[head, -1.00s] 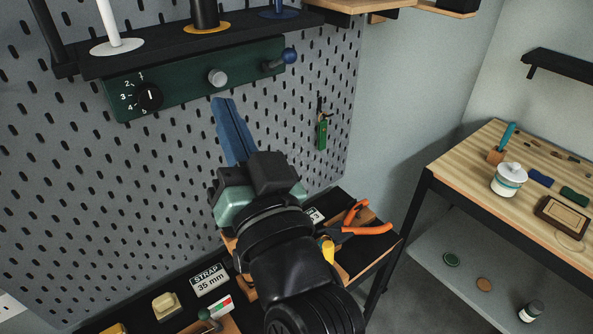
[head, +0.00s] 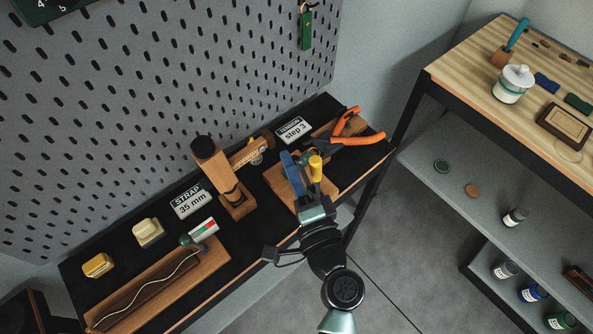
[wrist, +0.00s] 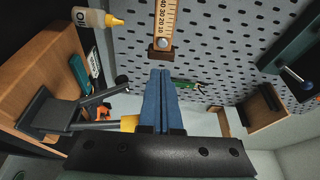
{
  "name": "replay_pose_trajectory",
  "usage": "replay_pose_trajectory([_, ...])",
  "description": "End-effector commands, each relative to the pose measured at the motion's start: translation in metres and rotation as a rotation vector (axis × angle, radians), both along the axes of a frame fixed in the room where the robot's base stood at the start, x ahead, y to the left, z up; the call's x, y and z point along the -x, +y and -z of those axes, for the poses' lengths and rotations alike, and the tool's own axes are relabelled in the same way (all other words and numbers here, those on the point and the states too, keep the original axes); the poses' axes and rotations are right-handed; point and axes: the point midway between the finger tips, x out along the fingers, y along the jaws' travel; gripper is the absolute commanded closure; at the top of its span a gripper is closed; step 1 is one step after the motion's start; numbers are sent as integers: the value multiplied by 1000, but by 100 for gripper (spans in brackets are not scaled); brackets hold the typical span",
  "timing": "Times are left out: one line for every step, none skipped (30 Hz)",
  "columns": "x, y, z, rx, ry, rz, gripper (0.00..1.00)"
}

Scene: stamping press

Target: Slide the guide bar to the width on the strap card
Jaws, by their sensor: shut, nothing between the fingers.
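The strap card (head: 190,201) lies on the black bench top and reads "STRAP 35 mm". Behind my gripper, a wooden bar with a number scale (head: 249,152) extends right from the upright wooden press (head: 222,178). The scale also shows at the top of the wrist view (wrist: 167,22), with a dark brown block (wrist: 160,52) across its near end. I cannot tell which part is the sliding guide bar. My gripper (head: 287,156) has blue fingers, shut and empty, right of the press. In the wrist view the fingertips (wrist: 160,72) point toward the block, seemingly just short of it.
A yellow-topped handle (head: 316,166) stands close right of my fingers. Orange-handled pliers (head: 357,138) lie beyond, near a "TENSION step 3" card (head: 293,130). A wooden tray (head: 120,310) lies at front left. The pegboard (head: 150,90) rises behind the bench.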

Motion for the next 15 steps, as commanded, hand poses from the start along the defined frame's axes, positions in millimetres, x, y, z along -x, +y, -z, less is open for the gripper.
replay_pose_trajectory([-10,3,-4,0,-2,-1,100])
replay_pose_trajectory([-15,5,-4,0,-1,-1,100])
replay_pose_trajectory([-21,7,-4,0,-1,-2,100])
replay_pose_trajectory([-25,8,-4,1,-1,-2,100])
replay_pose_trajectory([-28,8,-3,1,-1,-1,100])
replay_pose_trajectory([-32,10,-3,1,-1,-1,100])
replay_pose_trajectory([-35,11,-3,1,-1,-1,100])
replay_pose_trajectory([-37,11,-2,1,-1,-1,100])
replay_pose_trajectory([-40,12,-3,1,-1,-1,100])
replay_pose_trajectory([-41,13,-2,0,-1,-1,100])
replay_pose_trajectory([-42,13,-2,0,0,-1,100])
replay_pose_trajectory([-43,13,-1,0,0,-1,100])
replay_pose_trajectory([-44,13,-1,0,0,-1,100])
replay_pose_trajectory([-44,13,-1,0,0,0,100])
replay_pose_trajectory([-44,13,-1,1,0,0,100])
